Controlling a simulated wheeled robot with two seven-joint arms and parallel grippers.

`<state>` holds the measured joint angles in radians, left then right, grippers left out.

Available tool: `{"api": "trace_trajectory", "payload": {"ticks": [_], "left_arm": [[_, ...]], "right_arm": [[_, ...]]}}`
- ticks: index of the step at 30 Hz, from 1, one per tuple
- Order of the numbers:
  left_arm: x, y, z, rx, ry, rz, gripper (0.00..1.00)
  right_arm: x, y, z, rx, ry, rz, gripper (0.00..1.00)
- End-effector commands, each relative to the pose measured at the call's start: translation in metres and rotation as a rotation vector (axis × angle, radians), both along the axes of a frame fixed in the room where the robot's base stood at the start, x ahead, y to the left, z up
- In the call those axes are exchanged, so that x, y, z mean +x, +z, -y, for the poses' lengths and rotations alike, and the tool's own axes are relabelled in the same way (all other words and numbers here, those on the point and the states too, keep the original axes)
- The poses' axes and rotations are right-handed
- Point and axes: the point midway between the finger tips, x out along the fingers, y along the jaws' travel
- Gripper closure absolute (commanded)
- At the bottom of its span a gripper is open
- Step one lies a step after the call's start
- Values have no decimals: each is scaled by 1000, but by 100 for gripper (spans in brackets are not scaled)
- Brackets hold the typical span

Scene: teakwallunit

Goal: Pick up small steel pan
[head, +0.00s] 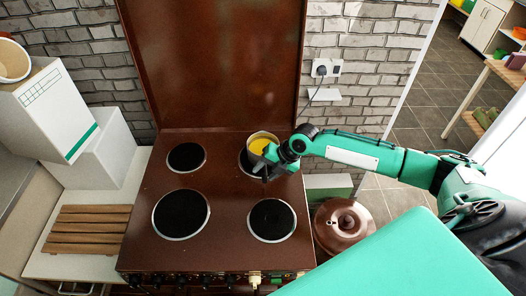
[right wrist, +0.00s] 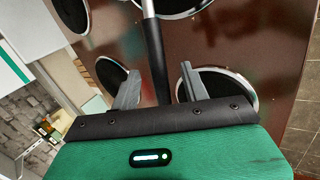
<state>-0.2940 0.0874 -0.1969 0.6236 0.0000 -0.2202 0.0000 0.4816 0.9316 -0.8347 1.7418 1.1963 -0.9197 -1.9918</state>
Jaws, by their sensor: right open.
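The small steel pan (head: 262,138), with something yellow inside, sits at the back right burner of the brown stove. My right gripper (head: 265,168) is over its front side and hides part of the pan and its handle. In the right wrist view, the pan's dark handle (right wrist: 156,60), with a steel part at its top end, runs between the two grey fingers of my right gripper (right wrist: 158,84). The fingers are apart, with gaps on both sides of the handle. My left gripper is not in view.
The brown stove (head: 223,178) has bare burners at back left (head: 186,157), front left (head: 181,214) and front right (head: 271,220). Its raised lid (head: 213,65) stands behind. A wooden slatted board (head: 87,229) lies left.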

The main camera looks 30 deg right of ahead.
Motion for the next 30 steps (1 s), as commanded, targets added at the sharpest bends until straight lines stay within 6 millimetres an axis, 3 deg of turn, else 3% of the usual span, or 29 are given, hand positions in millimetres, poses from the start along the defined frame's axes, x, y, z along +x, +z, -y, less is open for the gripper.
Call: {"api": "trace_trajectory", "payload": {"ticks": [12, 19, 20, 30], "left_arm": [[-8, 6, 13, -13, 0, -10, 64], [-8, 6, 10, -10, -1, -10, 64], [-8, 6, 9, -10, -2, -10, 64], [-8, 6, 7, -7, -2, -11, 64]], "right_arm": [[5, -14, -7, 0, -1, 1, 54], [5, -14, -7, 0, -1, 0, 97], [5, -14, -7, 0, -1, 0, 100], [5, -14, -7, 0, -1, 1, 100]]}}
